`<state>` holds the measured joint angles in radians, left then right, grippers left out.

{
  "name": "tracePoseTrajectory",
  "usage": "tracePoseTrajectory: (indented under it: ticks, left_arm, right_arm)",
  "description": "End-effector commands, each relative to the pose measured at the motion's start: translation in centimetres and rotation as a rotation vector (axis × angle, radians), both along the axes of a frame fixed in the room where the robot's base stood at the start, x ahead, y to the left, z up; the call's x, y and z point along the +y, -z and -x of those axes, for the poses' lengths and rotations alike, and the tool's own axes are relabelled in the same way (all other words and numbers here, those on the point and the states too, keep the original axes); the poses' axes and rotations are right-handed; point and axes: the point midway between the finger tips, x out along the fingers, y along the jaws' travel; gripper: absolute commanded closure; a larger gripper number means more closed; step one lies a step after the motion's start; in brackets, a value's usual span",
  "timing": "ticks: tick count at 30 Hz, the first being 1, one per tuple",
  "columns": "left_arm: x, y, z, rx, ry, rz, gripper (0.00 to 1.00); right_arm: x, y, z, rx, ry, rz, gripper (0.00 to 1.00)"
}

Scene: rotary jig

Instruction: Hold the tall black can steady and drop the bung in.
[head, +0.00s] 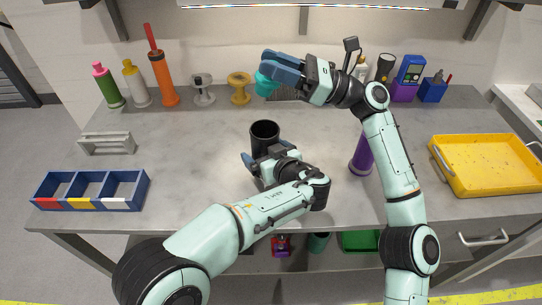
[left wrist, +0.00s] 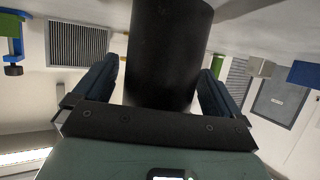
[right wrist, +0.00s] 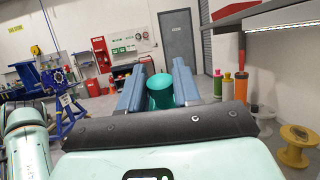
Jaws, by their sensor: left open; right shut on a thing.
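The tall black can (head: 265,132) stands upright on the bench with its open mouth up. My left gripper (head: 266,157) is open, with one finger on either side of the can. In the left wrist view the can (left wrist: 168,55) fills most of the space between the fingers; I cannot tell whether either touches it. My right gripper (head: 280,68) is shut on the teal bung (head: 266,85), above and behind the can in the head view. The bung (right wrist: 160,92) sits between the fingertips in the right wrist view. The can's inside is too dark to make out.
A purple cylinder (head: 362,156) stands right of the can, near my right arm. A three-part blue tray (head: 142,190) and grey rack (head: 107,144) lie left. A yellow tray (head: 484,184) lies right. Bottles and spools (head: 240,88) line the back.

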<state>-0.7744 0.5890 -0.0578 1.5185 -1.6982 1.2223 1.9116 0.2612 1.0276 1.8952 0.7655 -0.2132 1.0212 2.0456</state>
Motion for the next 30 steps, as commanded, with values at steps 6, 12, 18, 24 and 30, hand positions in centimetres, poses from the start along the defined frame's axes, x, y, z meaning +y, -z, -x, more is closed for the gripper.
tracePoseTrajectory:
  ticks: [6, 12, 18, 24, 30]
  left_arm:
    - [0.1, 0.1, -0.2, 0.0, 0.0, 0.0, 0.02]
    - [0.1, 0.1, -0.1, 0.0, 0.0, 0.0, 0.41]
    - [0.1, 0.1, -0.1, 0.0, 0.0, 0.0, 0.58]
    - [0.1, 0.1, -0.1, 0.0, 0.0, 0.0, 0.58]
    - [0.1, 0.1, -0.1, 0.0, 0.0, 0.0, 0.58]
  right_arm:
    - [0.0, 0.0, 0.0, 0.0, 0.0, 0.0, 0.99]
    - [0.0, 0.0, 0.0, 0.0, 0.0, 0.0, 0.99]
    - [0.0, 0.1, 0.0, 0.0, 0.0, 0.0, 0.99]
    - [0.0, 1.3, -0.1, 0.0, 0.001, 0.001, 0.99]
    - [0.0, 2.7, 0.0, 0.001, 0.001, 0.001, 0.99]
